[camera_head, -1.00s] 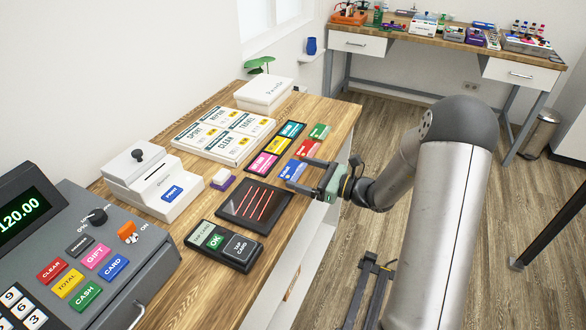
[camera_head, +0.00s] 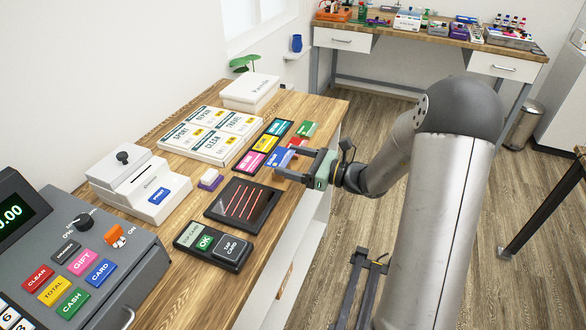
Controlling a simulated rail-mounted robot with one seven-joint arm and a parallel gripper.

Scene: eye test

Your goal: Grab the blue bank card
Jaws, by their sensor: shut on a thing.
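The blue bank card (camera_head: 279,157) is near the right edge of the wooden counter, beside the black card holder. My gripper (camera_head: 277,162) reaches in from the right, with one finger on the far side of the card and one on the near side. It is shut on the blue card. I cannot tell whether the card is lifted off the counter. A red card (camera_head: 298,142) lies just behind the far finger and is partly hidden by it. A green card (camera_head: 306,128) lies farther back.
A black holder with pink (camera_head: 251,160), yellow (camera_head: 265,143) and cyan cards (camera_head: 278,127) lies left of my gripper. A dark tray with red stripes (camera_head: 241,203) and a card terminal (camera_head: 214,245) are nearer. A cash register (camera_head: 130,281) stands front left.

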